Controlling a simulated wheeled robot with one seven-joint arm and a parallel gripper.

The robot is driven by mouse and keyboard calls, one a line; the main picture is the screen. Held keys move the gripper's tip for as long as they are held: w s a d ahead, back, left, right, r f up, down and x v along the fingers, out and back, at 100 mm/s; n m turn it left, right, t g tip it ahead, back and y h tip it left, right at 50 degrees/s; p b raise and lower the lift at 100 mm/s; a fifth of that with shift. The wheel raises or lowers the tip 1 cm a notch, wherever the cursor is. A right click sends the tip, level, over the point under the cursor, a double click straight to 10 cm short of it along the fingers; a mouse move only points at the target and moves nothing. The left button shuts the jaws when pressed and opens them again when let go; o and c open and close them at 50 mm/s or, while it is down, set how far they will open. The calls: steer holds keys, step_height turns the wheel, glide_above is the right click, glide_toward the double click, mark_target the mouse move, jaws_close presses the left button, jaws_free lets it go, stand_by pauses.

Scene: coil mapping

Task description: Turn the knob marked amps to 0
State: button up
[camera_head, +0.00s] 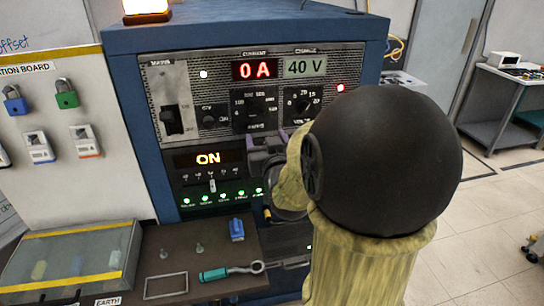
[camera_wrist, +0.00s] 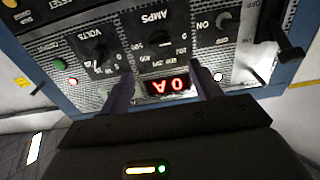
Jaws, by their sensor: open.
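The amps knob (camera_head: 254,104) is a black dial on the grey power panel, under the red display (camera_head: 255,69) that reads 0 A. Its exact pointer direction is too small to tell. In the wrist view, which is upside down, the amps knob (camera_wrist: 158,40) sits beyond the display (camera_wrist: 167,85), roughly centred between my fingers. My gripper (camera_head: 267,137) is open and empty, just below the amps knob in the head view; its purple fingers also frame the display in the wrist view (camera_wrist: 162,72). I see no finger touching the knob.
The volts knob (camera_head: 303,103) is to the right of the amps knob, under the 40 V display (camera_head: 305,67). A smaller knob (camera_head: 210,116) and a lever switch (camera_head: 172,118) are to the left. Below are an ON display (camera_head: 208,158) and several green lights. A tool shelf (camera_head: 215,262) juts out below.

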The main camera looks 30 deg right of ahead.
steer(key=b+v, duration=0.4)
steer(key=v, duration=0.1)
steer(key=shift+s+a+b, duration=0.1)
steer(key=shift+s+b, duration=0.25)
steer(key=shift+s, duration=0.05)
steer(key=a+f+g+y+p, duration=0.3)
steer(key=a+f+g+p, duration=0.25)
steer(key=f, duration=0.25)
steer(key=s+a+f+n+g+y+p, duration=0.2)
steer(key=s+a+f+g+p, duration=0.3)
steer(key=s+g, duration=0.4)
steer(key=shift+s+a+f+n, duration=0.5)
steer(key=shift+a+f, duration=0.15)
steer(key=shift+a, duration=0.55)
